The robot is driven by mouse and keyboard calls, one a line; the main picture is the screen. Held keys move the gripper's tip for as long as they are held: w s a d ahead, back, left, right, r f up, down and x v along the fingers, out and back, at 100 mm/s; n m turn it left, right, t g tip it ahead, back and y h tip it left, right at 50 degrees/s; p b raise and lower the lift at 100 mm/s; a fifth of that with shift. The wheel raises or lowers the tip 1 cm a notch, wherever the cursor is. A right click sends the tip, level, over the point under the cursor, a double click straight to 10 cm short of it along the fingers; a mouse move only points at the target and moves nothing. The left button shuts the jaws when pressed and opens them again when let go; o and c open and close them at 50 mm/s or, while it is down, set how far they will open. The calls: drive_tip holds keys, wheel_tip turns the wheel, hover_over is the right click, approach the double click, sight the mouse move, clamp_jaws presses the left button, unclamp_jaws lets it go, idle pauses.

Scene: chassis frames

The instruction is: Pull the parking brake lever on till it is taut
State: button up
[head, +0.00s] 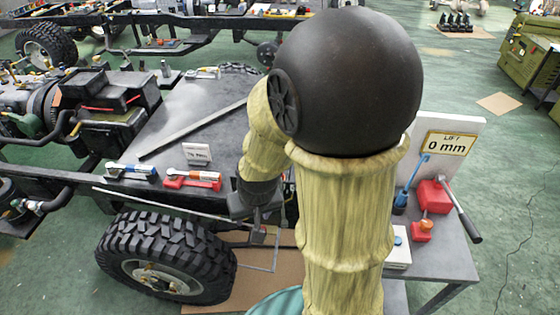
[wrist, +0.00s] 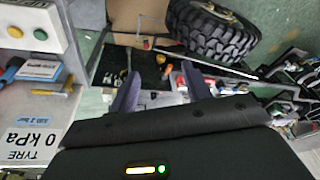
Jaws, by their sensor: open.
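Two small lever units sit on the dark chassis deck in the head view. One is blue and silver (head: 131,171), the other red and silver (head: 192,179). A small white sign (head: 196,153) stands behind them, its print too small to read. I cannot tell for certain which of these is the parking brake lever. My gripper (head: 258,236) hangs right of them, above the tyre's right side and partly hidden by my arm. In the wrist view my gripper (wrist: 160,85) has its two fingers wide apart, with nothing held between them.
A knobbly tyre (head: 165,258) is below the chassis edge; it also shows in the wrist view (wrist: 212,26). Green floor is open at far right.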

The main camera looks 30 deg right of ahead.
drive_tip(key=w+d+f+m+t+h+b, duration=0.1)
drive_tip(key=w+d+f+m+h+b, duration=0.2)
drive_tip(key=f, duration=0.5)
drive_tip(key=w+d+f+m+t+h+b, duration=0.1)
drive_tip(key=w+f+m+h+b, duration=0.15)
drive_tip(key=w+f, duration=0.4)
drive_tip(key=w+d+t+h+b, duration=0.1)
drive_tip(key=t+h, duration=0.1)
drive_tip(key=w+d+r+m+t+h+b, duration=0.1)
drive_tip(key=t+h, duration=0.2)
drive_tip(key=w+d+t+h+b, duration=0.1)
drive_tip(key=w+t+h, duration=0.1)
drive_tip(key=shift+w+d+r+t+h, duration=0.1)
drive_tip(key=shift+d+r+t+h, duration=0.2)
drive_tip(key=shift+r+t, duration=0.1)
drive_tip(key=p+x, duration=0.4)
drive_tip(key=x, duration=1.3)
drive_tip(key=shift+w+d+f+p, duration=0.15)
drive_tip(key=shift+f+p, duration=0.1)
drive_tip(key=shift+p, duration=0.05)
